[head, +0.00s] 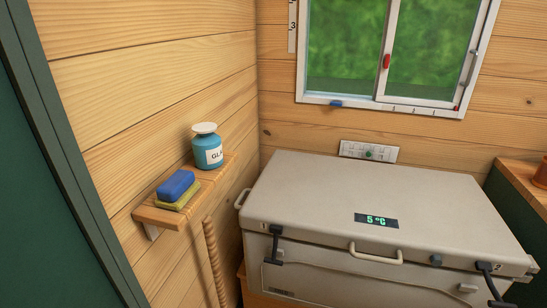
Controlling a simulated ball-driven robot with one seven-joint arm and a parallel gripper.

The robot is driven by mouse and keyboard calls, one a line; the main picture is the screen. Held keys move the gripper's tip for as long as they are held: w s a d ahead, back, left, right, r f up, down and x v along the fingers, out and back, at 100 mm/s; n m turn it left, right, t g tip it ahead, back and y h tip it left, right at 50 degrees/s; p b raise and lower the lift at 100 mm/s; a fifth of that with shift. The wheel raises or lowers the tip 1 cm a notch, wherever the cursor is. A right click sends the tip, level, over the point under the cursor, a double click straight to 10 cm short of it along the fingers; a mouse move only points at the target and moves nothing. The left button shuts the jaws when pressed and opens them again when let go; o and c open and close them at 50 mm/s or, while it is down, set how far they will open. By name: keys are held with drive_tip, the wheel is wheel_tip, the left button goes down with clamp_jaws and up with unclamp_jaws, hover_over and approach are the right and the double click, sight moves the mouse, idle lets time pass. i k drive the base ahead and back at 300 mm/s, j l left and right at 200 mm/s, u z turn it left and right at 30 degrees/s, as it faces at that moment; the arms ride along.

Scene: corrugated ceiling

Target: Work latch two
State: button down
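A beige cool box (385,205) with a green "5 °C" display stands against the back wall, its lid down. A black latch (489,279) sits at the right of its front, next to a "2" mark. This latch runs down and to the right toward the picture's bottom edge; I cannot tell whether it is fastened. A second black latch (275,243) hangs down at the left of the front. A pale handle (376,254) is between them. My gripper is not in view.
A wooden shelf (152,214) on the left wall holds a blue-and-yellow sponge (176,188) and a blue jar (207,149). A twisted wooden pole (214,262) stands below it. A dark green panel (45,170) edges the left; a wood-topped green cabinet (515,205) is at right.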

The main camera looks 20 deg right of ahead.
sight(492, 285)
drive_tip(key=z, duration=1.25)
drive_tip(key=k, duration=0.35)
